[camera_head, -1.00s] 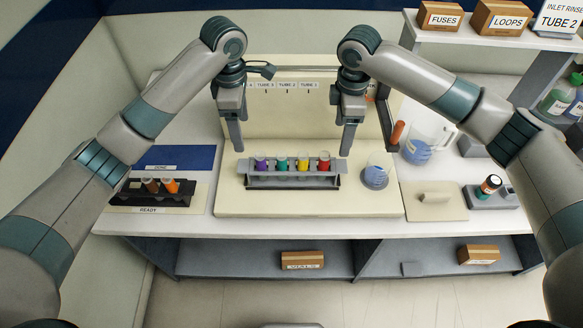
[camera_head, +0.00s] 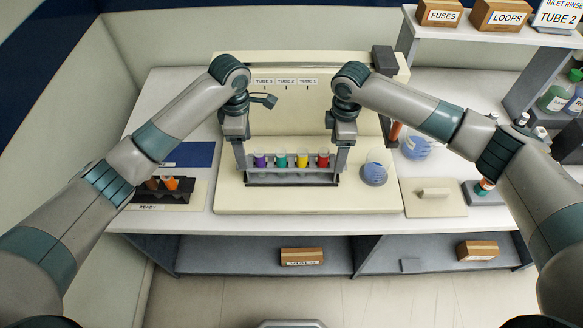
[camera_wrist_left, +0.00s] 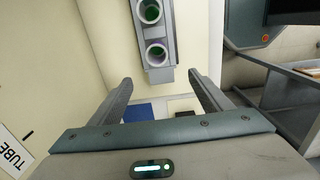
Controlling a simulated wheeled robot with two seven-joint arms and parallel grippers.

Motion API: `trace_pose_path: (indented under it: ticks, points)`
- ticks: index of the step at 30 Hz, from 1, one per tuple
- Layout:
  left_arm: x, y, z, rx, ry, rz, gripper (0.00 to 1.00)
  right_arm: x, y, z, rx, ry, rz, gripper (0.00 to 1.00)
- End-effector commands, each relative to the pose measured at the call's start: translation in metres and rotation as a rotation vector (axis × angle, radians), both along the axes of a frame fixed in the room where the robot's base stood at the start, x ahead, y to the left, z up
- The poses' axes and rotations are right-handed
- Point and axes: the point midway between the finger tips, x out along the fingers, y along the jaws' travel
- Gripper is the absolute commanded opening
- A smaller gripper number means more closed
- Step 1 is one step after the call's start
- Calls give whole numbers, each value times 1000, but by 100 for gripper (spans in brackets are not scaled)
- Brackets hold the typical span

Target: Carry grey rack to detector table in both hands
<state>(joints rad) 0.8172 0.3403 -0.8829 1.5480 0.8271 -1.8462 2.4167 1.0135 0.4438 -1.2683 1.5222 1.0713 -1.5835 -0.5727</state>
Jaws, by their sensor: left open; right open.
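The grey rack (camera_head: 290,178) stands upright on the cream platform of the bench, holding several tubes with purple, green, yellow and red contents. My left gripper (camera_head: 243,172) is at the rack's left end, open. In the left wrist view the open fingers (camera_wrist_left: 159,80) point at the end of the rack (camera_wrist_left: 158,74), which lies just at the gap between their tips; contact cannot be told. My right gripper (camera_head: 341,170) is open at the rack's right end, its fingers pointing down. I cannot pick out the detector table for certain.
A dark rack labelled READY (camera_head: 150,207) is at the left, partly behind my left arm. A tall cream panel (camera_head: 290,110) rises behind.

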Motion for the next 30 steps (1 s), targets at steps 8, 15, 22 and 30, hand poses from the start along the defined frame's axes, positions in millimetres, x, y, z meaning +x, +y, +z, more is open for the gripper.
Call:
trace_pose_path:
  ticks: [8, 15, 22, 30]
  points:
    - [0, 0, -46, 1, 2, 2, 72, 0, 0, -46, -1, 2, -1, 72]
    - [0, 0, -74, 1, 2, 1, 72, 0, 0, -74, -1, 2, -2, 72]
    - [0, 0, -83, 0, 0, 0, 72, 0, 0, -83, 0, 1, 0, 72]
    - [0, 0, -83, -1, 0, 0, 67, 0, 0, -83, 0, 1, 0, 67]
